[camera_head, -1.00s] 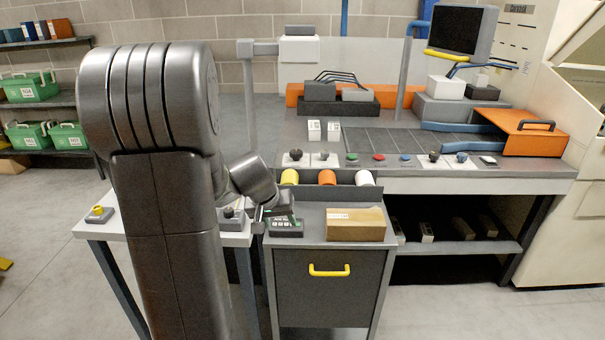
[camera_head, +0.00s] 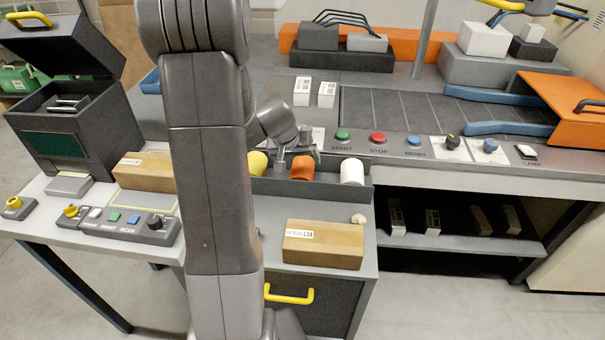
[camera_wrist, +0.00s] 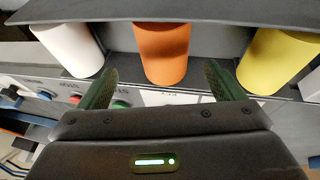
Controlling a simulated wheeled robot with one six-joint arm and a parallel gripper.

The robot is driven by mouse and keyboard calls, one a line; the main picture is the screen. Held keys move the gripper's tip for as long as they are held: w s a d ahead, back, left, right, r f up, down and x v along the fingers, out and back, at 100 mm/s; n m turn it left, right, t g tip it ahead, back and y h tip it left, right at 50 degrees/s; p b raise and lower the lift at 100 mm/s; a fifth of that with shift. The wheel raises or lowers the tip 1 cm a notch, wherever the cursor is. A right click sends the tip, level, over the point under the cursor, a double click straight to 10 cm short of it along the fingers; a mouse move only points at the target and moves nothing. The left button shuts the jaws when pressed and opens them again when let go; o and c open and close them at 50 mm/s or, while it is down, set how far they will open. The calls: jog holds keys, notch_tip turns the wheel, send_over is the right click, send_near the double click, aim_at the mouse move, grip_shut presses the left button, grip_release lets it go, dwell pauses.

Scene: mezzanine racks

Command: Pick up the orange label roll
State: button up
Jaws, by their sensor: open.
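The orange label roll (camera_head: 302,168) sits in a dark grey rack between a yellow roll (camera_head: 258,163) and a white roll (camera_head: 352,172). In the wrist view the orange roll (camera_wrist: 162,50) is centred in the gap between my fingers. My gripper (camera_wrist: 161,72) is open, with one finger on each side of the roll's near end and visible space on both sides. In the head view my gripper (camera_head: 303,145) is at the back of the orange roll, partly hidden by it and my arm. I cannot tell whether the fingers touch it.
The yellow roll (camera_wrist: 280,60) and white roll (camera_wrist: 68,48) flank my fingers closely in the wrist view. A cardboard box (camera_head: 323,245) lies on the cabinet top in front of the rack. Buttons, including a red one (camera_head: 378,138), line the bench behind.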

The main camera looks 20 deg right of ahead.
aim_at(299, 168)
jog(key=x, duration=0.4)
jog(key=a+x, duration=0.1)
jog(key=x, duration=0.1)
jog(key=shift+s+f, duration=0.2)
jog(key=shift+w+d+f, duration=0.15)
jog(key=shift+d+f, duration=0.15)
jog(key=shift+f, duration=0.2)
jog(key=shift+c, duration=0.5)
jog(key=c, duration=1.1)
jog(key=shift+r, duration=0.15)
